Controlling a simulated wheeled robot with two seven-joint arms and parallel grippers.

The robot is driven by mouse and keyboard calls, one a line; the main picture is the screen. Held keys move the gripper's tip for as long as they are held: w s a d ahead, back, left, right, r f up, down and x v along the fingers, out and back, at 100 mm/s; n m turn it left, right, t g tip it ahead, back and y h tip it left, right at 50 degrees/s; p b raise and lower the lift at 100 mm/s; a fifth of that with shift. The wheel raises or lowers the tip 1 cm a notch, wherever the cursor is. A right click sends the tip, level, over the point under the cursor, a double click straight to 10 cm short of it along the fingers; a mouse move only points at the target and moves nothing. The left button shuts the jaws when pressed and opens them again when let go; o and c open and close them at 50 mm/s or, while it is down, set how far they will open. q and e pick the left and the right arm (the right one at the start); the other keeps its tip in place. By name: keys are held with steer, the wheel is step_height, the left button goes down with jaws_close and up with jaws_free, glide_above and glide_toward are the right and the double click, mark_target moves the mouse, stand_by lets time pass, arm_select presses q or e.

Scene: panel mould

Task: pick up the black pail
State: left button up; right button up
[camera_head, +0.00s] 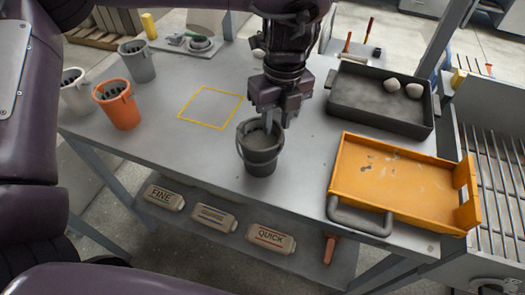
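The black pail (260,158) stands upright near the middle of the grey table, with something grey inside it. My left gripper (279,121) points down over the pail's back right rim. Its two fingers look apart, with one at the pail's mouth and the other beside the rim to the right. I cannot tell whether either finger touches the pail. My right gripper is not in view.
An orange pail (119,108), a grey pail (138,65) and a whitish pail (76,96) stand at the left. A yellow outlined square (211,124) is empty. An orange tray (390,180) and a dark tray (372,112) lie at the right. Several bags lie below.

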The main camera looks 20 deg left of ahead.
mark_target(274, 143)
arm_select(q)
steer(key=f, duration=0.6)
steer(key=shift+s+a+f+p, duration=0.1)
steer(key=shift+s+f+p, duration=0.2)
steer(key=shift+s+p, duration=0.05)
jaws_close()
